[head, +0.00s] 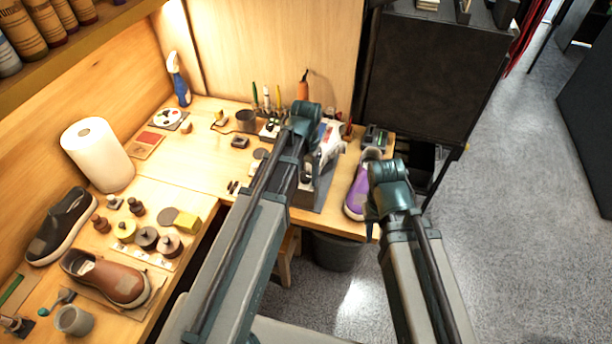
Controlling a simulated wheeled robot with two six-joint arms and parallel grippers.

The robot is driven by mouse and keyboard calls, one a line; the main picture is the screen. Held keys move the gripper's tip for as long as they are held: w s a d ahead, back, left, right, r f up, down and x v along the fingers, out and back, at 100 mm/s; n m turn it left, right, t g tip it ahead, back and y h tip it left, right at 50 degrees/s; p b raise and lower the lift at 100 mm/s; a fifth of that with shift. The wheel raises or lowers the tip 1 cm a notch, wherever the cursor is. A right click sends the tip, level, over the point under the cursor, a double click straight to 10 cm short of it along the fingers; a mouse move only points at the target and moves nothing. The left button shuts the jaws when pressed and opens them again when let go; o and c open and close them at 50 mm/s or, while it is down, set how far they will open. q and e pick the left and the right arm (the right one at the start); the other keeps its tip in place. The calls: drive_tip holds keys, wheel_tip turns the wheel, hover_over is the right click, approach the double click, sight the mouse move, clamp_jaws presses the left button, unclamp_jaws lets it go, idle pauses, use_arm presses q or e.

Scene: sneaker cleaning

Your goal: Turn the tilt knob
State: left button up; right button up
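A light-coloured shoe (328,141) sits on a grey stand (316,188) at the right part of the bench, partly covered by my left arm. I cannot make out the tilt knob; it is hidden or too small to tell. My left arm reaches up to the left side of the stand, and its end joint (304,114) covers the fingers. My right arm ends at a joint (388,180) right of the stand, in front of a purple shoe (359,188).
A brown shoe (106,278), a dark shoe (62,226), a paper roll (97,154) and several small jars fill the left bench. A spray bottle (178,80) stands at the back. A black cabinet (432,75) rises at the right. Grey floor (530,200) is clear there.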

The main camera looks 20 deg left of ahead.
use_arm(q)
wheel_tip(320, 180, up, 5)
drive_tip(key=p, duration=0.5)
idle(0.3)
drive_tip(key=shift+d, duration=0.1)
idle(0.3)
drive_tip(key=s+d+y, duration=0.1)
drive_tip(key=s+d, duration=0.9)
drive_tip(key=s, duration=0.4)
drive_tip(key=shift+s+d+n, duration=0.15)
drive_tip(key=shift+n, duration=0.15)
